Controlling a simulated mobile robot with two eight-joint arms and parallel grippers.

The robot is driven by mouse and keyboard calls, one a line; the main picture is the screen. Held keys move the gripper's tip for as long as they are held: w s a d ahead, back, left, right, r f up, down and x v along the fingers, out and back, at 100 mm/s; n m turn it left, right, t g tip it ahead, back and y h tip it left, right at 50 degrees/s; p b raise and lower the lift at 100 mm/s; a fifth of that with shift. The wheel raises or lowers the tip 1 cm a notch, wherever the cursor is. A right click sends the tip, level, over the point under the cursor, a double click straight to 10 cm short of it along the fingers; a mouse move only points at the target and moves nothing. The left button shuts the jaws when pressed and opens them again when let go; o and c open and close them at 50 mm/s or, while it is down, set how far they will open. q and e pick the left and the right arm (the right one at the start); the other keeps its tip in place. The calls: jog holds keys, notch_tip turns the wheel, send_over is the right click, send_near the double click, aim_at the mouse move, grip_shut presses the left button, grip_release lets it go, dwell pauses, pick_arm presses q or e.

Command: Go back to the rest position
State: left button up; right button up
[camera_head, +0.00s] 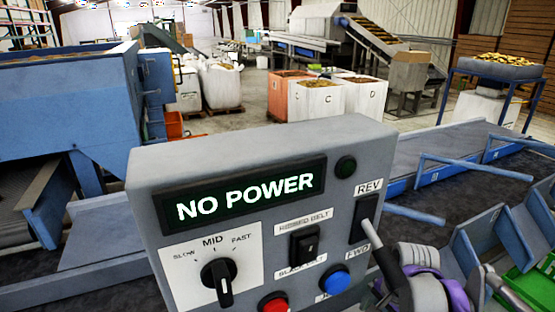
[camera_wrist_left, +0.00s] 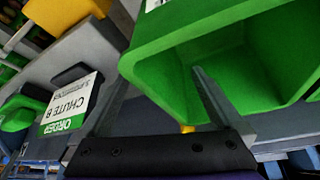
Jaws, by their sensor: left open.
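In the left wrist view my left gripper (camera_wrist_left: 160,72) is open, its two fingers spread with nothing between them. The fingertips are in front of a green bin (camera_wrist_left: 165,45); I cannot tell whether they touch it. In the head view a grey and purple arm part of mine (camera_head: 425,285) is at the lower right, beside the control panel (camera_head: 160,170). It seems to belong to my right arm, and its jaw state is unclear. The left gripper cannot be made out in the head view.
The panel's display (camera_head: 245,198) reads NO POWER, above a speed knob (camera_head: 218,275), red button (camera_head: 274,303) and blue button (camera_head: 335,280). A green crate (camera_head: 520,285) is at lower right. An order card (camera_wrist_left: 70,105) reads CHUTE B. Blue machinery (camera_head: 65,105) stands left.

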pick_arm(q)
notch_tip(320, 180, up, 7)
jog(key=w+p, duration=0.2)
jog(key=p, duration=0.3)
jog(key=shift+d, duration=0.2)
pick_arm(e)
jog(key=s+a+r+n+t, duration=0.1)
jog(key=s+a+n+t, duration=0.3)
jog(key=s+n, duration=0.7)
jog(key=s+a, duration=0.2)
jog(key=shift+a+n+h, duration=0.3)
jog(key=shift+a, duration=0.1)
pick_arm(q)
jog(key=shift+w, duration=0.1)
